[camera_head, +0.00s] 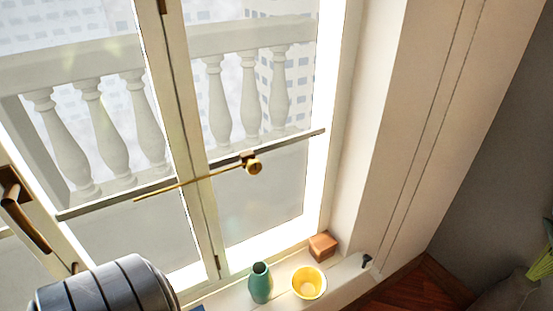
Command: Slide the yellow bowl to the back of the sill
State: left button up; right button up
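The yellow bowl (309,283) stands upright at the bottom of the head view, on the white window sill (345,279). Its open top faces up and its inside looks empty. A strip of bare sill separates it from the window frame behind it. Neither of my grippers shows in this view, so nothing is seen touching the bowl.
A green vase (260,284) stands just left of the bowl. A brown wooden block (323,246) sits behind it and slightly right, by the window corner. A small black object (366,261) is at the sill's right. A brass window handle (252,166) is above.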

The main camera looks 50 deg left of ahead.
aim_at(309, 282)
jog(key=u, duration=1.1)
